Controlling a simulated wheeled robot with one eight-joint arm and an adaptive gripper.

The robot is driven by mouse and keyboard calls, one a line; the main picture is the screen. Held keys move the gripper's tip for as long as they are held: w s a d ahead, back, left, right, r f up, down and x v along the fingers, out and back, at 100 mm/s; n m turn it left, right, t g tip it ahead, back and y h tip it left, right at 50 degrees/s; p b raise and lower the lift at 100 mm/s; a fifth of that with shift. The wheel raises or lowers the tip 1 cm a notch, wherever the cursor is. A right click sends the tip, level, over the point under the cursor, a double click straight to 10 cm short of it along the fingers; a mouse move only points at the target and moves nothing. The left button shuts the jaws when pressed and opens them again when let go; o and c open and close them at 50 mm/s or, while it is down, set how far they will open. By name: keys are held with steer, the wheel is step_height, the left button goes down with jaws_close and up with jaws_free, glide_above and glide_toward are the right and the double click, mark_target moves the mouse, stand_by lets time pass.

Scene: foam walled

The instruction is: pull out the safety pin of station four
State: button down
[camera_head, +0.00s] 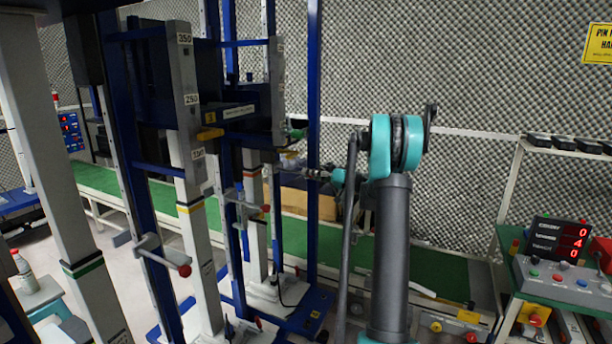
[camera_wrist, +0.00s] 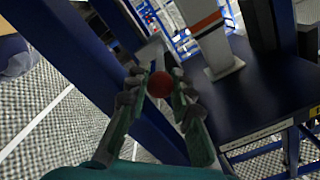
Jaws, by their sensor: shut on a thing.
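My gripper (camera_wrist: 158,90) is shut on a red ball knob (camera_wrist: 160,84) in the wrist view, with a finger on each side. The knob looks like the handle of a safety pin; its shaft is hidden or too small to make out. In the head view my gripper (camera_head: 302,168) reaches left to a blue-framed station, beside a white column with an orange-red band (camera_head: 252,173). The banded column (camera_wrist: 208,24) also shows behind the fingers in the wrist view. I cannot read this station's number.
Another red-knobbed pin (camera_head: 184,270) sticks out of the nearer frame, and one more red knob (camera_head: 265,208) shows lower down. Blue uprights crowd the left. A control box with red digits (camera_head: 558,240) stands at right. A green conveyor (camera_head: 420,263) runs behind.

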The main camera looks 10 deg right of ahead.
steer(key=shift+s+d, duration=0.1)
steer(key=shift+d, duration=0.05)
steer(key=c, duration=1.6)
jaws_free()
steer(key=shift+d, duration=0.1)
steer(key=v, duration=1.2)
